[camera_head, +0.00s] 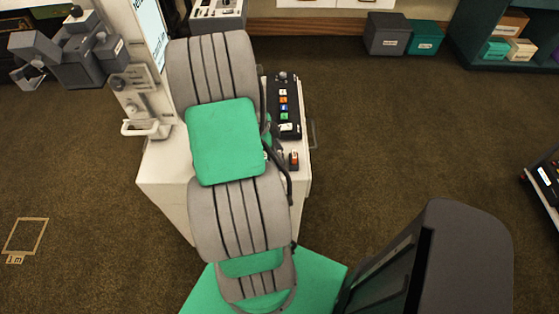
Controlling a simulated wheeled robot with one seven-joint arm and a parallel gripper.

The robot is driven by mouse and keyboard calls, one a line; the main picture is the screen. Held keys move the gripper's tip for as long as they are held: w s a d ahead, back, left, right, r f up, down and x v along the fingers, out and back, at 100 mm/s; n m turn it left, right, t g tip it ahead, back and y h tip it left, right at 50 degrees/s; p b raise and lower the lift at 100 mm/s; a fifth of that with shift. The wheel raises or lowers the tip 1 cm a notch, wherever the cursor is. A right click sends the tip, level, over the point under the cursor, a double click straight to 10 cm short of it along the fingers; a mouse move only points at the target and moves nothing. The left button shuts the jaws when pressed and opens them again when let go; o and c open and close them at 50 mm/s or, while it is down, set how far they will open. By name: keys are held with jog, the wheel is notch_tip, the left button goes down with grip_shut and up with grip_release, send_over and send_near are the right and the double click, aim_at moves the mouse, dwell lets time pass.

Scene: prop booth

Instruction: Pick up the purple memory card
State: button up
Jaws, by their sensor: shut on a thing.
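I cannot make out the purple memory card in this view. My gripper is not visible. My grey and green arm stretches up the middle of the picture and covers much of the white counter (165,185). Whatever lies behind the arm is hidden, so I cannot tell how the gripper stands to the card.
A black panel with coloured buttons (284,105) lies on the counter right of my arm, with a small red and dark item (293,160) below it. Grey (386,34) and teal (426,37) boxes stand at the back wall.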

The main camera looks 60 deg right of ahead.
grip_shut()
dwell(0.4)
